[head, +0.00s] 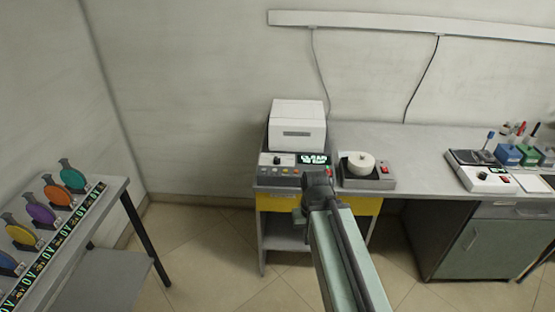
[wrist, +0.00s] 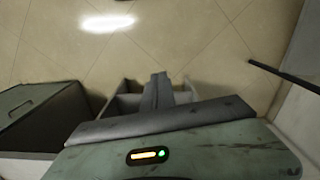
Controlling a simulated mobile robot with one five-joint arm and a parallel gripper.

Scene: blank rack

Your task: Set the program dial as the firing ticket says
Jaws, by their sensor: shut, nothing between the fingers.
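A white box-shaped furnace (head: 297,127) stands on the bench against the wall. In front of it is a grey control panel (head: 270,171) with a small white dial (head: 277,160), a row of small buttons and a lit green display (head: 314,159) that seems to start with "CLEAR". The dial's setting is too small to read. My gripper (head: 318,178) is in front of the panel's right part and hides some of it. In the wrist view my gripper (wrist: 160,90) is shut and empty, over the floor. I cannot make out a firing ticket.
A yellow drawer front (head: 276,204) is below the panel. A device with a round white top (head: 357,164) stands to the right. Scales (head: 490,177) and colored holders (head: 508,154) are farther right. A left rack (head: 108,200) holds several colored discs. Floor lies between.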

